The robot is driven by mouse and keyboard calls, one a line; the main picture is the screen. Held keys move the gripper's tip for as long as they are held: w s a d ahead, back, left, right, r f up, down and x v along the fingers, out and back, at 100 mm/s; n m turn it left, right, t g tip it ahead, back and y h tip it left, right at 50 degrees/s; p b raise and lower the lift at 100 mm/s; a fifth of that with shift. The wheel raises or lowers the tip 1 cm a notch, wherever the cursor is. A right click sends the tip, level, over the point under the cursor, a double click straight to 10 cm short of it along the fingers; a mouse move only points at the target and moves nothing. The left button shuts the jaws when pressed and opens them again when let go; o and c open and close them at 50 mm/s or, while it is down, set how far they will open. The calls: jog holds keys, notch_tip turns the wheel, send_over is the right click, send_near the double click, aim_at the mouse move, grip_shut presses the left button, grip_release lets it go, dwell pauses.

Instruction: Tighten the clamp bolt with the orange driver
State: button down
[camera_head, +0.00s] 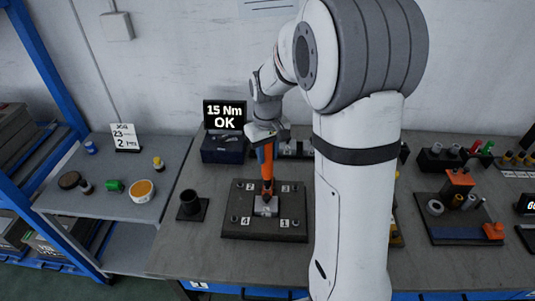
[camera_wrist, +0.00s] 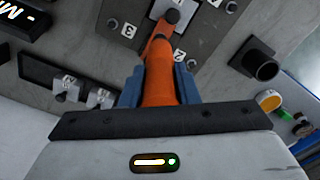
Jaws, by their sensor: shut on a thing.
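My gripper (camera_head: 265,150) is shut on the orange driver (camera_head: 267,170), which points down at the dark plate (camera_head: 240,227). In the wrist view the blue fingers of my gripper (camera_wrist: 158,88) close on both sides of the orange driver (camera_wrist: 158,75). The driver's lower end meets the light metal clamp block (camera_head: 266,206) in the middle of the plate. The clamp bolt's head is hidden or too small to make out. The plate carries corner bolts with number labels. A display (camera_head: 224,115) behind reads "15 Nm OK".
A dark cup (camera_head: 190,204) stands left of the plate. A side table (camera_head: 115,205) at left holds small jars and a card. Tool holders and a black tray (camera_head: 455,232) with an orange block are at right. My arm hides part of the bench.

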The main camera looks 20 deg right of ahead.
jog(key=shift+r+p, duration=0.8)
jog(key=shift+r, duration=0.6)
